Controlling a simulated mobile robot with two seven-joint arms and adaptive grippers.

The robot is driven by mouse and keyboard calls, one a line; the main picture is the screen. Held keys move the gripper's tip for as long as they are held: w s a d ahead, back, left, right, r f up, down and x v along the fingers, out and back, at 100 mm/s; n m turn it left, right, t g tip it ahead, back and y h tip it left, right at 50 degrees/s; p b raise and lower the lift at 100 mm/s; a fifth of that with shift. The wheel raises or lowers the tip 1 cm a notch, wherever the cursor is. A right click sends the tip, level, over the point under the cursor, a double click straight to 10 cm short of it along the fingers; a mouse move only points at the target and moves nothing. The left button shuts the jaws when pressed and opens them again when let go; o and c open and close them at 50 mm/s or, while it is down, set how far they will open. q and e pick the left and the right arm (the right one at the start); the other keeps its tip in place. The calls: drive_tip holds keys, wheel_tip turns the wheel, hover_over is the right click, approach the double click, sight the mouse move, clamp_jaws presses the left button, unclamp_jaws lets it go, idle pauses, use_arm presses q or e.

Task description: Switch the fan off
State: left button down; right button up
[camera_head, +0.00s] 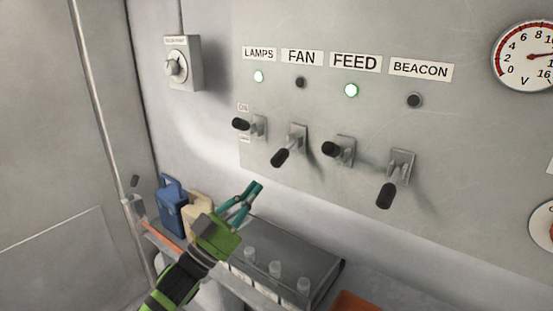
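The FAN switch lever (281,157) is on the grey wall panel, under the FAN label (302,57). Its black handle points down and to the left, and the small indicator lamp (300,82) above it is dark. My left gripper (259,186) is below and left of the FAN lever, apart from it. Its teal fingers come together at the tips and hold nothing that I can see. My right gripper is not in view.
The LAMPS lever (242,125) and FEED lever (332,149) stand higher, with lit lamps. The BEACON lever (385,195) points down, its lamp dark. A rotary switch (181,63) is at left. A blue can (172,207) and a grey box (300,250) stand below the panel.

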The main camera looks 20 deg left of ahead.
use_arm(q)
drive_tip(key=r+m+h, duration=0.1)
drive_tip(key=h, duration=0.1)
wheel_tip(320, 180, up, 7)
drive_tip(key=p, duration=0.4)
hover_over(279, 164)
drive_tip(key=s+d, duration=0.1)
drive_tip(key=s, duration=0.2)
drive_tip(key=f, duration=0.1)
drive_tip(key=w+f, duration=0.1)
drive_tip(key=a+f+p, duration=0.1)
drive_tip(key=shift+w+a+f, duration=0.1)
drive_tip(key=shift+w+f, duration=0.2)
drive_tip(key=shift+w, duration=0.1)
drive_tip(key=f+b, duration=0.1)
drive_tip(key=b, duration=0.2)
drive_tip(key=f+b, duration=0.1)
drive_tip(key=b, duration=0.2)
drive_tip(key=shift+w+a+f+m+h, duration=0.1)
drive_tip(key=shift+w+f+m+h, duration=0.1)
drive_tip(key=shift+w+m+h, duration=0.15)
drive_tip(key=shift+s+r, duration=0.1)
drive_tip(key=shift+s, duration=0.05)
